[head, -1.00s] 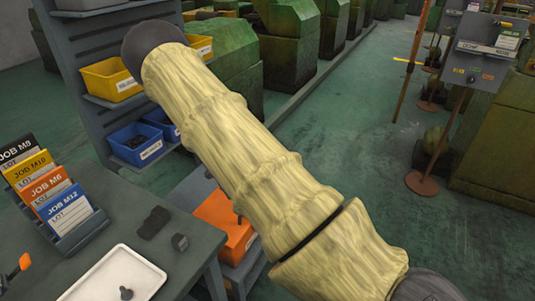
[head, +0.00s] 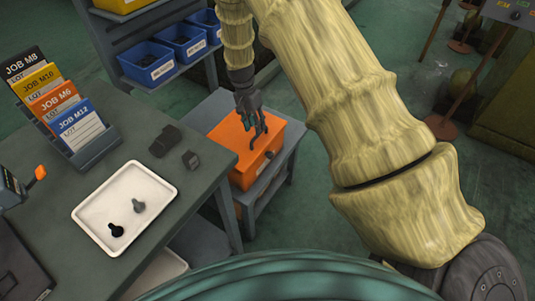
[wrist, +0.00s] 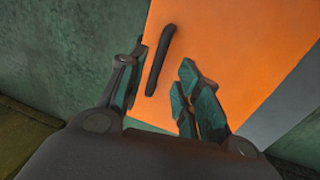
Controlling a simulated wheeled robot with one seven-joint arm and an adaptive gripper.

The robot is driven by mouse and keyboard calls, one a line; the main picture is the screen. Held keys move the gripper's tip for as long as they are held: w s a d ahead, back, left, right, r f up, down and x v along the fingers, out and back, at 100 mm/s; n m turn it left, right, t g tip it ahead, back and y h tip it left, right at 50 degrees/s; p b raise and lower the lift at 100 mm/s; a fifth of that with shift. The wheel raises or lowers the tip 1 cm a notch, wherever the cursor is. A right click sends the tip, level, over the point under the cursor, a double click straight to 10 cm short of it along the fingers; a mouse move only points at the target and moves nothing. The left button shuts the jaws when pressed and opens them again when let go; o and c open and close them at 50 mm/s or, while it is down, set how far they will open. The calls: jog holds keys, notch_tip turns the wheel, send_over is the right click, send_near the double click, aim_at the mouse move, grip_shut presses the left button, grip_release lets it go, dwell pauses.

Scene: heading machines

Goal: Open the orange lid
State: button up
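The orange lid (head: 222,132) tops an orange box on a low grey stand beside the workbench. It fills much of the wrist view (wrist: 235,50), where a dark bar handle (wrist: 160,60) lies along it near its left edge. My gripper (head: 255,132) is above the lid in the head view, fingers pointing down. In the wrist view my gripper (wrist: 158,72) is open and empty, one finger left and one right of the handle. I cannot tell how far the fingertips are above the lid. The lid looks shut.
The workbench (head: 200,210) at left holds a white tray (head: 170,192) with two small parts, a job card rack (head: 95,152) and dark blocks (head: 165,140). Blue bins (head: 147,65) stand on a shelf behind. Floor right of the stand is clear.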

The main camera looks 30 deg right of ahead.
notch_tip(320, 180, up, 7)
jog(key=w+b, duration=0.1)
jog(key=s+a+f+n+p, duration=0.1)
jog(key=s+f+n+p, duration=0.1)
jog(key=s+f, duration=0.9)
jog(key=shift+s+a+f+n+t+p, duration=0.3)
jog(key=shift+a+f+n+p, duration=0.1)
jog(key=shift+n, duration=0.3)
